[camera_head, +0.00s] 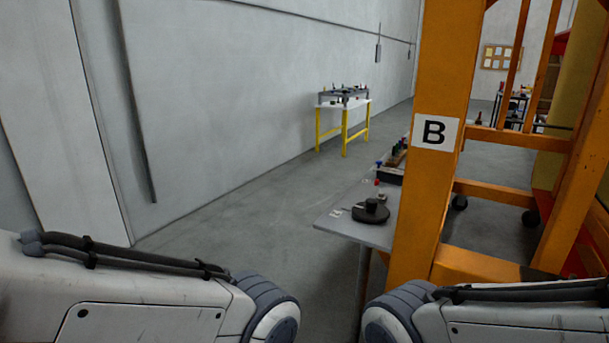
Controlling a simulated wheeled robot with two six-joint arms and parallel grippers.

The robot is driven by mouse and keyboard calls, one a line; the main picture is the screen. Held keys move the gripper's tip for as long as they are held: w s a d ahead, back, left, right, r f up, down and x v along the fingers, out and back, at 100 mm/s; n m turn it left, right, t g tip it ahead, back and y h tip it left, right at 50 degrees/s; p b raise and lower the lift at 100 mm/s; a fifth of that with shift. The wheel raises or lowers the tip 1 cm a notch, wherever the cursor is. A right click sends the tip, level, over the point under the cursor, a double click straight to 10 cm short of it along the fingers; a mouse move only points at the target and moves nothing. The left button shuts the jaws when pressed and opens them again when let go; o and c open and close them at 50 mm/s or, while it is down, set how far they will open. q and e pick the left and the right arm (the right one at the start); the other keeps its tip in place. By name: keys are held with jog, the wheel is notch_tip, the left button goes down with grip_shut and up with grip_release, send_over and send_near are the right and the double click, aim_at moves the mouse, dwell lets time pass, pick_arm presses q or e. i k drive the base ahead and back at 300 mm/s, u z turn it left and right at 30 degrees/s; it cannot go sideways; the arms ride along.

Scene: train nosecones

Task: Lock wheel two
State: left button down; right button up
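Only links of my two arms show at the bottom left and bottom right. Both grippers are out of view.
A grey table (345,226) with a black round object (371,210) on it stands left of the orange frame. A yellow-legged table (344,117) stands further back by the grey wall. The floor (235,220) at centre left is clear.

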aim_at(381, 194)
jog(key=u, duration=0.5)
jog(key=i, duration=2.1)
jog(key=z, duration=1.35)
